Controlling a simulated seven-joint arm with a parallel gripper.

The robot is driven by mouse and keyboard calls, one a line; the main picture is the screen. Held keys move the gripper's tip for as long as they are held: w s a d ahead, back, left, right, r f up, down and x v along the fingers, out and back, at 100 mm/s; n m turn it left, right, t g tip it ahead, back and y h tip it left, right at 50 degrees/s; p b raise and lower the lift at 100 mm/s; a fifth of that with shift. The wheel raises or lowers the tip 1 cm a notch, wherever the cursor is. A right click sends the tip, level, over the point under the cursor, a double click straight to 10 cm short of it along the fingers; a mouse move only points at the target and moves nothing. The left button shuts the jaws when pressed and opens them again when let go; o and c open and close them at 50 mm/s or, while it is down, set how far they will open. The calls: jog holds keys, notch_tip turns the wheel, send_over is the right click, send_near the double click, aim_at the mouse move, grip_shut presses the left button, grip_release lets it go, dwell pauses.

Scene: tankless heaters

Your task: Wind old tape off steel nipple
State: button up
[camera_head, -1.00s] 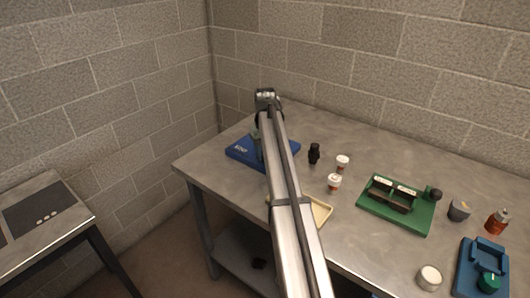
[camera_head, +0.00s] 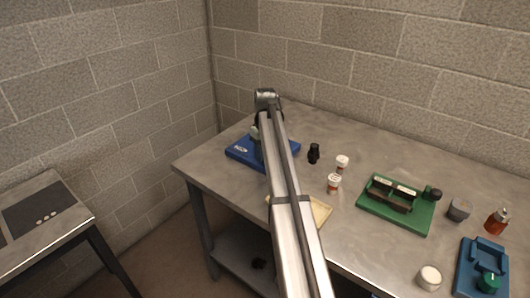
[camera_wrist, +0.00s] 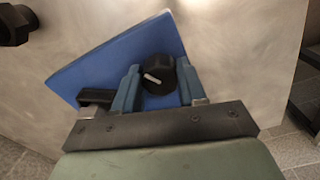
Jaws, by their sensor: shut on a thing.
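In the wrist view, my gripper (camera_wrist: 158,65) has its two blue fingers on either side of a dark round knob-like piece (camera_wrist: 158,82) with a pale stripe on its top. It is shut on this piece, which stands over a blue base (camera_wrist: 95,68). The blue base also shows in the head view (camera_head: 238,152), at the left end of the bench with pale lettering. There my arm hides much of the base and the held piece. I cannot pick out the steel nipple or any old tape for certain.
Right of my arm stand a black fitting (camera_head: 314,153) and two small white-capped containers (camera_head: 342,163) (camera_head: 333,183). A tan tray (camera_head: 320,212) lies partly behind my arm. Farther right are a green fixture (camera_head: 408,222), a grey cup (camera_head: 459,210), an orange bottle (camera_head: 497,221) and a blue fixture (camera_head: 468,268).

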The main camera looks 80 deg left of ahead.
jog(key=o, duration=1.1)
jog(key=shift+c, duration=0.2)
notch_tip(320, 180, up, 14)
jog(key=shift+f, duration=0.1)
